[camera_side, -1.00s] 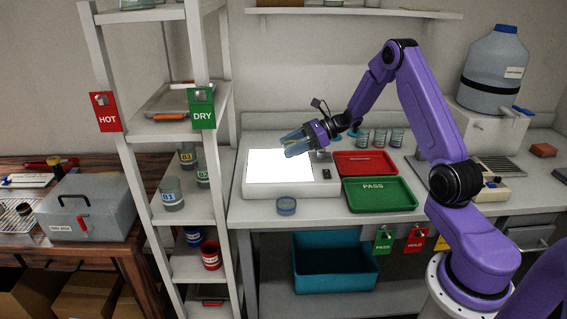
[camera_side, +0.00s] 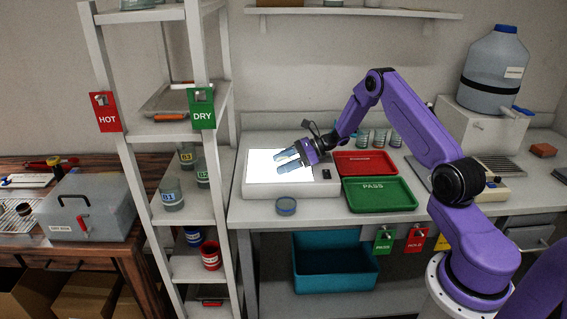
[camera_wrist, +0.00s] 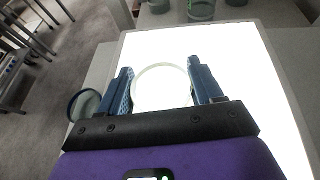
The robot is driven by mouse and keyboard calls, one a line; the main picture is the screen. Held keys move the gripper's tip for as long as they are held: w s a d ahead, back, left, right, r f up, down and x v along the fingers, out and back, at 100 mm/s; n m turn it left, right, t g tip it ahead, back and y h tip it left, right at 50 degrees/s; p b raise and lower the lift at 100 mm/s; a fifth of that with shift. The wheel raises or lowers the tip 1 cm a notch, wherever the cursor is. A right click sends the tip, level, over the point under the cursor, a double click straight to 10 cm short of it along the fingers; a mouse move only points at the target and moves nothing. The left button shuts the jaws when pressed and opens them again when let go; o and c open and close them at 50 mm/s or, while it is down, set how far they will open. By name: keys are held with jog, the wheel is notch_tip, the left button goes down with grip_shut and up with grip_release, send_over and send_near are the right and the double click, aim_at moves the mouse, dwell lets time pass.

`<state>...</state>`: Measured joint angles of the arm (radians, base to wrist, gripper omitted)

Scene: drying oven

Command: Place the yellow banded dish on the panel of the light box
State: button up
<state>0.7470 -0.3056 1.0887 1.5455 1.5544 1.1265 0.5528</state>
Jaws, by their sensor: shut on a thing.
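The light box (camera_side: 333,187) stands on the bench with its white panel (camera_side: 262,176) glowing. My gripper (camera_side: 277,164) is low over the panel, its fingers pointing left. In the wrist view my gripper (camera_wrist: 160,72) is shut on a round, clear dish (camera_wrist: 160,88), which sits between the two blue fingers over the bright panel (camera_wrist: 245,75). The dish's rim looks pale; its band colour is washed out by the glare. I cannot tell whether the dish touches the panel. In the side view the dish is not distinguishable.
A blue-banded dish (camera_side: 286,207) stands on the bench in front of the light box; it shows in the wrist view (camera_wrist: 83,104). A red tray (camera_side: 366,163) and a green PASS tray (camera_side: 380,194) lie to the right. Several jars (camera_side: 380,138) stand behind. A shelf rack (camera_side: 135,165) is left.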

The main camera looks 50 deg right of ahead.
jog(key=shift+f, duration=0.1)
jog(key=o, duration=1)
jog(key=shift+o, duration=0.2)
